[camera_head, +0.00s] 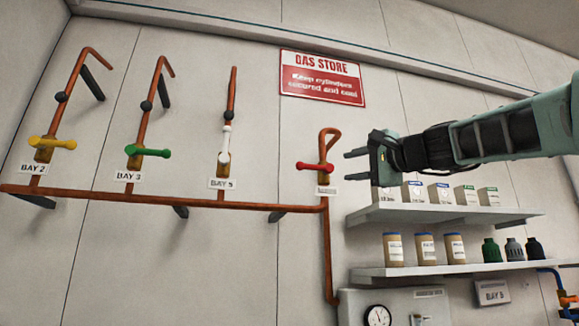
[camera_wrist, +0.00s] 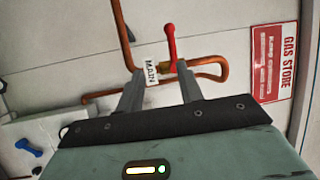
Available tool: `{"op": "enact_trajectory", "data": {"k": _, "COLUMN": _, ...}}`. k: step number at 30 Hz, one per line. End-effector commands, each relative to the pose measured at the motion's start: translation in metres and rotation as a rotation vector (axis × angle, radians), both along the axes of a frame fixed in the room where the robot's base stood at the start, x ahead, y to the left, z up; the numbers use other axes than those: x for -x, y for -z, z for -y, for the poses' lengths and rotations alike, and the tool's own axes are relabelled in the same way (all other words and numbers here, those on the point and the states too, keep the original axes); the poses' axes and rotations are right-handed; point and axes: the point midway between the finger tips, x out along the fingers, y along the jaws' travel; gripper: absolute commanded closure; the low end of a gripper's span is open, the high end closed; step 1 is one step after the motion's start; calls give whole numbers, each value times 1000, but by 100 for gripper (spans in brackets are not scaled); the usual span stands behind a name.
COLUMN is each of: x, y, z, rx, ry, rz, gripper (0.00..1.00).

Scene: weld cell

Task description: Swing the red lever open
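The red lever (camera_head: 315,167) is on a copper pipe with a looped top, at the right end of the pipe row in the head view. It lies crosswise to the pipe, about horizontal. In the wrist view the red lever (camera_wrist: 170,42) points up, beyond the fingertips, with a MAIN label (camera_wrist: 151,72) beside its valve. My gripper (camera_head: 352,168) is just right of the lever in the head view, fingers pointing left. Its two fingers stand apart with nothing held between them in the wrist view (camera_wrist: 160,73). I cannot tell the exact gap to the lever.
A yellow lever (camera_head: 52,143) and a green lever (camera_head: 148,152) lie crosswise; a white lever (camera_head: 225,144) stands along its pipe. A low copper pipe (camera_head: 160,201) links them. Shelves (camera_head: 440,214) with boxes and jars are below my arm. A red sign (camera_head: 322,79) hangs above.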

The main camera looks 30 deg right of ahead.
Motion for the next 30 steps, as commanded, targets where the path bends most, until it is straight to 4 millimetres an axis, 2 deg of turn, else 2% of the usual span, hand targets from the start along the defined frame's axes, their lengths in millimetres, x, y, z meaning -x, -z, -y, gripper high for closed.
{"op": "enact_trajectory", "data": {"k": 1, "x": 6, "y": -10, "z": 7, "rx": -11, "ry": 15, "rz": 22, "gripper": 63}}
{"op": "enact_trajectory", "data": {"k": 3, "x": 9, "y": -18, "z": 11, "rx": -23, "ry": 21, "rz": 38, "gripper": 63}}
{"op": "enact_trajectory", "data": {"k": 8, "x": -6, "y": -24, "z": 9, "rx": -26, "ry": 19, "rz": 38, "gripper": 63}}
{"op": "enact_trajectory", "data": {"k": 24, "x": -114, "y": -44, "z": -4, "rx": -23, "ry": 19, "rz": 35, "gripper": 63}}
{"op": "enact_trajectory", "data": {"k": 30, "x": -144, "y": -48, "z": -8, "rx": -22, "ry": 20, "rz": 36, "gripper": 63}}
